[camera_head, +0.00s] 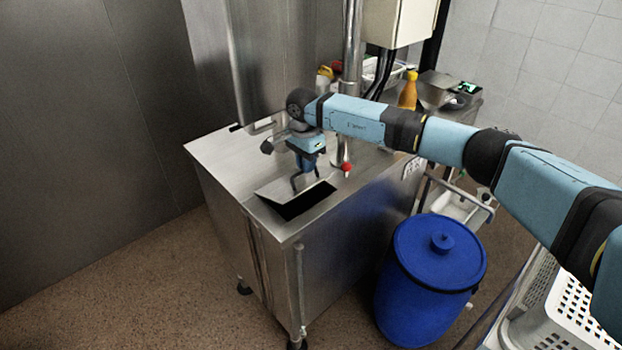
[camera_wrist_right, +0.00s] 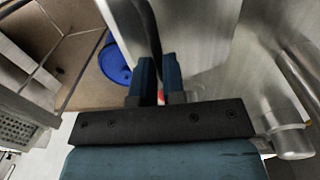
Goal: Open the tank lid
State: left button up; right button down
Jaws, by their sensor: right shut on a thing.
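The steel tank (camera_head: 215,155) stands in the middle of the head view. Its small metal lid (camera_head: 277,190) is tilted up, and a dark opening (camera_head: 307,203) shows along the lid's near side. My right gripper (camera_head: 304,172) is over the lid, shut on its thin dark handle. In the wrist view the right gripper's blue fingers (camera_wrist_right: 158,75) are close around the dark handle (camera_wrist_right: 150,27), and a pale metal surface lies beyond it. The fingers hide part of the handle. My left gripper is not in view.
A blue barrel (camera_head: 437,262) stands on the floor right of the tank. A vertical steel pipe (camera_head: 351,75) and a red knob (camera_head: 346,168) are close to my right gripper. An orange bottle (camera_head: 408,92) stands behind my arm. White perforated baskets (camera_head: 572,312) are at lower right.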

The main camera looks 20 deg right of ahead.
aim_at(300, 179)
jog(key=shift+w+a+r+b, duration=0.25)
jog(key=shift+w+r+b, duration=0.25)
jog(key=shift+w+b, duration=0.05)
jog(key=shift+w+a+r+b, duration=0.2)
jog(key=shift+w+r+b, duration=0.25)
jog(key=shift+w+b, duration=0.1)
jog(key=c, duration=1.4)
grip_release()
jog(key=shift+a+f, duration=0.1)
jog(key=shift+o, duration=1)
jog(key=shift+w+f, duration=0.15)
jog(key=shift+w, duration=0.2)
notch_tip(300, 179, up, 14)
jog(key=b, duration=0.1)
jog(key=shift+w+b, duration=0.2)
jog(key=shift+b, duration=0.15)
